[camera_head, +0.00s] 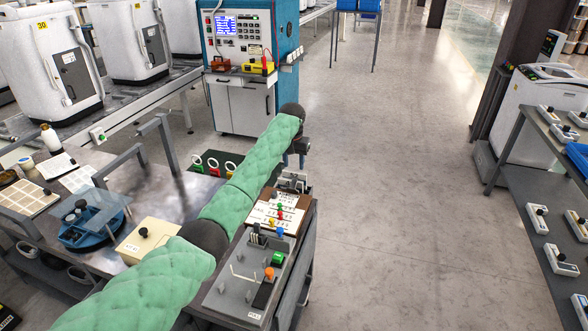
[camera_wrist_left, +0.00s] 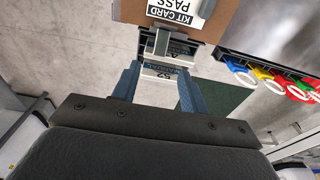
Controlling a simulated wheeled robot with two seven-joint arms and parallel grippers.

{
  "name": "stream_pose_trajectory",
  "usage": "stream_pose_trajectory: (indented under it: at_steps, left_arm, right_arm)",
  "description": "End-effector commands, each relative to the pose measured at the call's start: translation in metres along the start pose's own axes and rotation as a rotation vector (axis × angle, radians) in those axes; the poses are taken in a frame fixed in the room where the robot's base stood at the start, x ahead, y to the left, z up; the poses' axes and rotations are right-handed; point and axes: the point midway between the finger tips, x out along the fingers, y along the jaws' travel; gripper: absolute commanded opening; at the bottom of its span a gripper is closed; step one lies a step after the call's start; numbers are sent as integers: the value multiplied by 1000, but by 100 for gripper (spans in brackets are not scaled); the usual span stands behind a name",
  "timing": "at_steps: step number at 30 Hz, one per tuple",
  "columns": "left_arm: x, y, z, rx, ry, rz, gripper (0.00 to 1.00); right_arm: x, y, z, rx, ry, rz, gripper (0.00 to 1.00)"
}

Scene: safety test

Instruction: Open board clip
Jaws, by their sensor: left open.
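In the left wrist view the board (camera_wrist_left: 128,10) carries a card reading KIT CARD PASS, and the clip (camera_wrist_left: 162,42) has a grey lever and pale labelled parts. My left gripper (camera_head: 298,150) hangs just beyond the clip. In the left wrist view its two blue-grey fingers (camera_wrist_left: 158,76) are apart, with labelled clip parts showing between them. I cannot tell whether they touch. My right gripper is out of view.
A grey fixture panel (camera_head: 240,284) with knobs stands nearer, beside my left arm. Coloured rings (camera_head: 214,165) lie on a dark strip left of the clip; they also show in the wrist view (camera_wrist_left: 270,82). A cream box (camera_head: 148,240) is further left. The floor to the right is clear.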

Motion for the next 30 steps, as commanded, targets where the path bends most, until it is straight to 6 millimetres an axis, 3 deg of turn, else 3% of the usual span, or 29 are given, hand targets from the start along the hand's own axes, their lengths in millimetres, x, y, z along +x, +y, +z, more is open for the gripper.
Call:
stream_pose_trajectory:
  at_steps: [11,17,24,30]
  left_arm:
    - [-1,-2,1,-2,9,-2,44]
    - [6,-8,12,-9,124,-12,44]
    - [10,-2,32,-2,273,-4,44]
    - [20,0,33,-1,296,0,44]
  right_arm:
    - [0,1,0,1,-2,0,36]
    - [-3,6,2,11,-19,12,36]
    - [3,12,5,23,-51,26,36]
    - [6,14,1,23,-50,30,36]
